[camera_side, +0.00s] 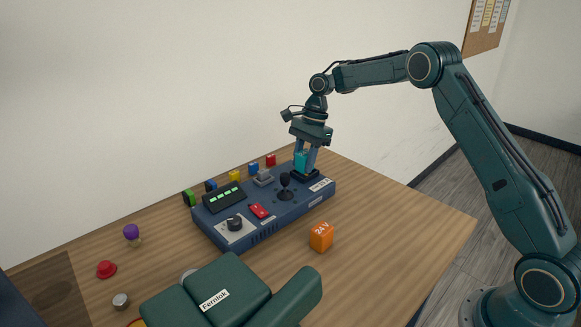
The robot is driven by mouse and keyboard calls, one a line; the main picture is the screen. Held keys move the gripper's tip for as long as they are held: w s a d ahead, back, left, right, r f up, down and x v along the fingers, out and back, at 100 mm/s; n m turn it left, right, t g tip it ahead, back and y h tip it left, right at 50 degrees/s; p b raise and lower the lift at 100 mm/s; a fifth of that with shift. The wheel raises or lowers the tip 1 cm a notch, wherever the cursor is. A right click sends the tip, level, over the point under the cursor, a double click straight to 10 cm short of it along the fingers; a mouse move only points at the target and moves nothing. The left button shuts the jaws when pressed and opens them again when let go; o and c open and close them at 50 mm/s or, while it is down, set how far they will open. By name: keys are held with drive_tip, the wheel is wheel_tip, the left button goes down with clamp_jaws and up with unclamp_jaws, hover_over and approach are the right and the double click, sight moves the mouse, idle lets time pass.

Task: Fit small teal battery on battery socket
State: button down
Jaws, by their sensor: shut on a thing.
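The small teal battery (300,161) is upright between the fingers of my gripper (306,163). My gripper points down and is shut on the battery. The battery is at the black battery socket (305,175), at the right end of the blue control panel (262,234). The fingers hide part of the battery. I cannot tell whether its lower end is inside the socket or just above it.
The panel also bears a joystick (285,187), a red switch (259,211) and a black knob (234,222). Several coloured blocks line the back. The right tabletop is clear.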

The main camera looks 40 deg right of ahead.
drive_tip(key=shift+f, duration=0.3)
idle(0.6)
drive_tip(key=c, duration=0.5)
unclamp_jaws()
drive_tip(key=shift+f, duration=0.1)
drive_tip(key=shift+r, duration=3)
